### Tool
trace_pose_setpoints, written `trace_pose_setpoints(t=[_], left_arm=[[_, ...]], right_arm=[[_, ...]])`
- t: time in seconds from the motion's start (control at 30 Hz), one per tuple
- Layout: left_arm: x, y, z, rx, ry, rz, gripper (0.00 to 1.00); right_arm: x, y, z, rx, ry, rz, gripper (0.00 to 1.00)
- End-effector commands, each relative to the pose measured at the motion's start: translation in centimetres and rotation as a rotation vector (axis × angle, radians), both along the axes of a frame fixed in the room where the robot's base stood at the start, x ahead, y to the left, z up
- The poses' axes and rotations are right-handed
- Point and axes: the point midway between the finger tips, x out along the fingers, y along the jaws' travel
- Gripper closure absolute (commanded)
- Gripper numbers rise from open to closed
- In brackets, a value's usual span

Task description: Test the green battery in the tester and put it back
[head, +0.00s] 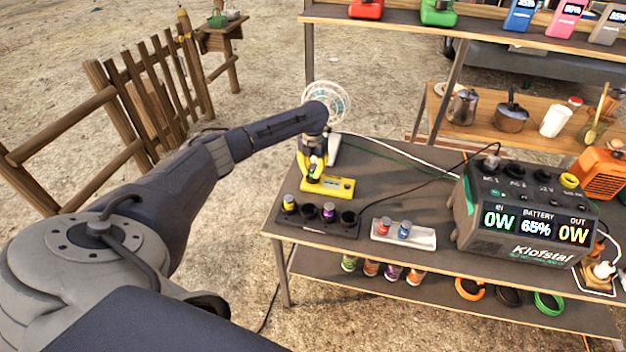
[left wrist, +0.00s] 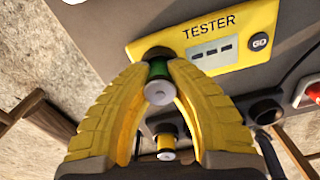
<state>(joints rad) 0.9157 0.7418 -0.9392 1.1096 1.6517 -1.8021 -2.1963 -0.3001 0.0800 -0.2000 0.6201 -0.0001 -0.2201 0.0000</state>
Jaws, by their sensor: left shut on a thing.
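The yellow tester (head: 340,186) lies at the table's left end. In the left wrist view the tester (left wrist: 262,25) shows a dark socket, a display with dashes and a GO button. My left gripper (head: 315,172) is over the tester's left end. In the left wrist view its yellow fingers (left wrist: 160,76) are shut on the green battery (left wrist: 158,88), whose pale end faces the camera. The battery's far end is at the dark socket; I cannot tell how deep it sits. The dark battery rack (head: 309,222) holds a yellow and a purple battery, with open holes beside them. My right gripper is out of view.
A white tray (head: 425,240) with a red and a blue battery lies right of the rack. The power station (head: 520,215) reading 65% stands farther right, its black cable crossing the table. Several cans stand on the lower shelf. A wooden fence (head: 150,95) is at the left.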

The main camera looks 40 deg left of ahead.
Motion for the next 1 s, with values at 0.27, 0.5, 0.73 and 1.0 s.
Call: trace_pose_setpoints(t=[0.27, 0.5, 0.73, 1.0], left_arm=[[0.0, 0.0, 0.0, 0.000, 0.000, 0.000, 0.58], [0.0, 0.0, 0.1, 0.000, 0.000, 0.000, 0.58], [0.0, 0.1, 2.5, 0.001, -0.002, -0.001, 0.58], [0.1, 0.1, 7.3, 0.001, -0.003, -0.001, 0.58]], right_arm=[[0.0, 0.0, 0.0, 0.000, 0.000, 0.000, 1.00], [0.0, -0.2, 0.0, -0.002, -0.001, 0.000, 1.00], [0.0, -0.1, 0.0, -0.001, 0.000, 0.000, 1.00], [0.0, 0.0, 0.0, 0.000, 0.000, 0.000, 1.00]])
